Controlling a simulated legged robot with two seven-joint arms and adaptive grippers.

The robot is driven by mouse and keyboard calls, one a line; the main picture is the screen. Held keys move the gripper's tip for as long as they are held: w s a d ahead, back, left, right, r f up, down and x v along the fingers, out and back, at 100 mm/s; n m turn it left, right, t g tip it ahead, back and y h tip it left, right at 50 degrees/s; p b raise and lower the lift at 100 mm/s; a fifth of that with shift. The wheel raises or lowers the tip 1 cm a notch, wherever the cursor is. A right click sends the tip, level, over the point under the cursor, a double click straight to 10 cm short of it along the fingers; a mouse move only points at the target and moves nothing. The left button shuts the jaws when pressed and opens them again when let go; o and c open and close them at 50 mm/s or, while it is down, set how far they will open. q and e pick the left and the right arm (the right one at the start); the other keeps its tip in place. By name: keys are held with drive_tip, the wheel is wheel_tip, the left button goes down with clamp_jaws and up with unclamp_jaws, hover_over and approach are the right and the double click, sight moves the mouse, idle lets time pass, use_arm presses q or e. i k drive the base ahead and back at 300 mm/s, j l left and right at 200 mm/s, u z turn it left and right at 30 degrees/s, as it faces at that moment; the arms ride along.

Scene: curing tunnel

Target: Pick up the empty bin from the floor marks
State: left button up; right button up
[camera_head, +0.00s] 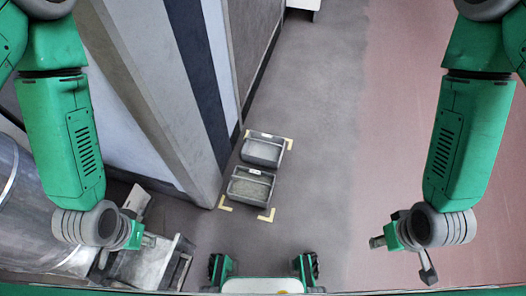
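Two grey bins stand end to end on the floor, framed by yellow corner floor marks (267,215). The far bin (264,151) has a plain, smooth-looking inside. The near bin (250,187) shows a speckled inside; I cannot tell whether that is contents or its bottom. Each has a small white label on its far rim. My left gripper (143,222) is to the left of the bins, with its fingers apart and nothing between them. My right gripper (402,257) is well to the right of them, also spread and empty. Neither touches a bin.
A grey wall panel with a dark stripe (200,70) rises close to the bins' left. A grey box-like thing (147,266) and a shiny metal cylinder (35,200) are at the lower left. A white object (303,5) is at the top. Grey floor (325,150) to the right is clear.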

sight(264, 150)
drive_tip(key=i+l+u, duration=0.2)
drive_tip(key=l, duration=0.25)
drive_tip(key=i+l+u, duration=0.15)
drive_tip(key=l, duration=0.35)
drive_tip(key=i+l+u, duration=0.2)
drive_tip(key=l, duration=0.25)
drive_tip(key=l+u, duration=0.2)
drive_tip(key=l, duration=0.3)
drive_tip(key=i+l+u, duration=0.15)
drive_tip(key=i+l, duration=0.15)
drive_tip(key=i+l+u, duration=0.2)
drive_tip(key=l, duration=0.2)
drive_tip(key=i+l+u, duration=0.15)
drive_tip(key=i+l, duration=0.15)
drive_tip(key=l, duration=0.15)
drive_tip(key=i+l+u, duration=0.2)
drive_tip(key=l, duration=0.25)
